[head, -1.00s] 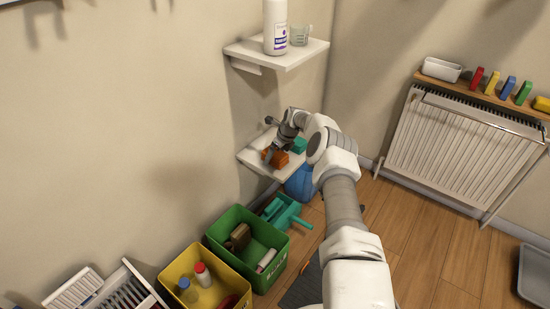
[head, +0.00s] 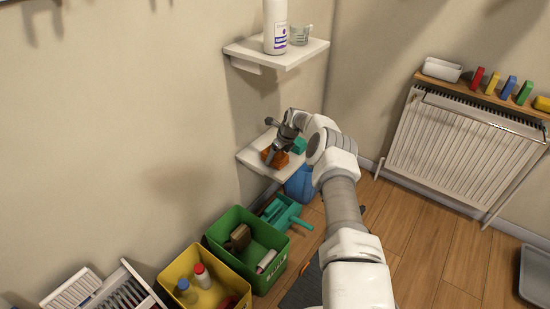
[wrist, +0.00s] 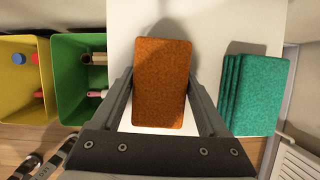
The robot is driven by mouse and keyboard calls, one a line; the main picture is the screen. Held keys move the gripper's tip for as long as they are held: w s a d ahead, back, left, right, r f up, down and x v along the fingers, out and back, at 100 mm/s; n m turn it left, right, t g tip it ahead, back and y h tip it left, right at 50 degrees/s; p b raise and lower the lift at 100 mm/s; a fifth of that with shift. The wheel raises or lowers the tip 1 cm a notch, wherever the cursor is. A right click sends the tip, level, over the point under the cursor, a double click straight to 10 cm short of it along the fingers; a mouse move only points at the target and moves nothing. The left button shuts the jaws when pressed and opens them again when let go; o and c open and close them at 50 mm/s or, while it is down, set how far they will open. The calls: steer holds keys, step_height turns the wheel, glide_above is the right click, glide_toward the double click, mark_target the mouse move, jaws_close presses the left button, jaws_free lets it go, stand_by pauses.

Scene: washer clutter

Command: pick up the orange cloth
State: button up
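The orange cloth (head: 268,155) lies at the lower shelf, partly hidden by my gripper in the head view. In the wrist view the orange cloth (wrist: 162,82) is a flat rectangle with rounded corners, its long side pointing away from me. My gripper (wrist: 162,74) has its fingers wide apart, one on each side of the cloth, with the tips close to its long edges. Whether the fingertips press on it or leave a thin gap I cannot tell. In the head view my gripper (head: 277,152) reaches down over the cloth from above.
A stack of green cloths (wrist: 260,92) lies just right of the orange one on the lower shelf (head: 258,165). The upper shelf (head: 285,58) holds a white bottle (head: 275,28) and a clear cup (head: 299,35). Green (head: 222,253) and yellow (head: 170,270) bins stand below.

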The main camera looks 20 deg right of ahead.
steer(key=c, duration=0.7)
steer(key=shift+o, duration=0.2)
steer(key=shift+r+p, duration=0.45)
steer(key=shift+p, duration=0.2)
step_height(320, 180, up, 4)
steer(key=shift+r+p, duration=0.1)
steer(key=shift+p, duration=0.85)
steer(key=s+d+r+p, duration=0.3)
steer(key=s+d+r, duration=0.2)
steer(key=d, duration=0.5)
steer(key=shift+d+r, duration=0.3)
steer(key=shift+r, duration=0.4)
